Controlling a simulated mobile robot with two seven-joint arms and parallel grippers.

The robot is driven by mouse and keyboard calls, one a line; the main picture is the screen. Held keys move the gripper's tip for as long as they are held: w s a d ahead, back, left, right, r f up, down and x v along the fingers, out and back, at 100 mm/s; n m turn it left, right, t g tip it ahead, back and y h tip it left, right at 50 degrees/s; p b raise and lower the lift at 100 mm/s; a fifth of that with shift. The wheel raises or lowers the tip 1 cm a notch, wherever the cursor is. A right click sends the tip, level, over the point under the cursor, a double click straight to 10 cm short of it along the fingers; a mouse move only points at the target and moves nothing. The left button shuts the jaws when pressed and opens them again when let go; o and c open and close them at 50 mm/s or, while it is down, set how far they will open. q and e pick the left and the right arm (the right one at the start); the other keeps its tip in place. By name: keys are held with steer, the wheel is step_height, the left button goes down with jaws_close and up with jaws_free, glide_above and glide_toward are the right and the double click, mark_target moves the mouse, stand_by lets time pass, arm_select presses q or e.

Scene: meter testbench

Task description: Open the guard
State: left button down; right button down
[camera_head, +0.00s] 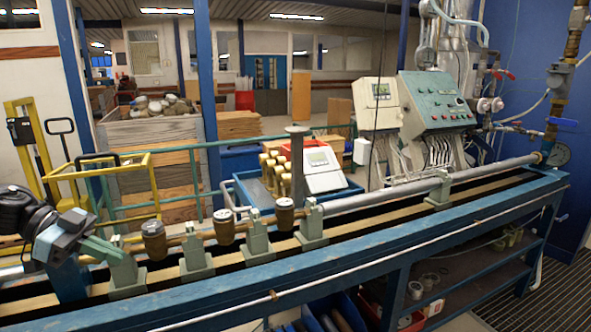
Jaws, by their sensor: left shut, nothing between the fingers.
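No part is clearly marked as the guard. A yellow tubular frame (112,165) stands behind the bench at the left, joined to green rails, and I cannot tell whether it is the guard. My left gripper (76,226) comes in at the left edge, over the left end of the test bench (300,272). It is shut and empty, in front of and below the yellow frame, close beside a green clamp stand (124,270). I cannot tell whether it touches the stand. My right gripper is not in view.
Several brass meters, such as this one (154,240), sit in line between green stands. A grey pipe (400,196) runs along the bench to the right. A green control panel (437,102) stands behind it. A blue tray (244,188) holds brass parts.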

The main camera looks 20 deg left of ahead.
arm_select(q)
steer(key=s+d+f+n+t+y, duration=0.1)
steer(key=s+d+f+n+t, duration=0.15)
steer(key=f, duration=0.65)
steer(key=s+d+f+n+t+y, duration=0.1)
steer(key=s+d+f+n+t, duration=0.15)
steer(key=f, duration=0.75)
steer(key=s+d+f+n+t+y, duration=0.1)
steer(key=s+d+f+t, duration=0.2)
steer(key=f, duration=0.6)
steer(key=s+d+f+n+g+y, duration=0.1)
steer(key=s+d+f+n+y, duration=0.1)
steer(key=s+d+f, duration=0.5)
steer(key=s+d+f+n+g+y+p, duration=0.1)
steer(key=s+d+f+n+g+y, duration=0.1)
steer(key=s+d+f, duration=0.5)
steer(key=s+d+n+y, duration=0.1)
steer(key=s+d+y, duration=0.1)
steer(key=d, duration=0.3)
steer(key=shift+s+f+g, duration=0.25)
steer(key=shift+s+g, duration=0.05)
steer(key=shift+s, duration=0.1)
steer(key=c, duration=1.4)
jaws_free()
steer(key=shift+c, duration=0.2)
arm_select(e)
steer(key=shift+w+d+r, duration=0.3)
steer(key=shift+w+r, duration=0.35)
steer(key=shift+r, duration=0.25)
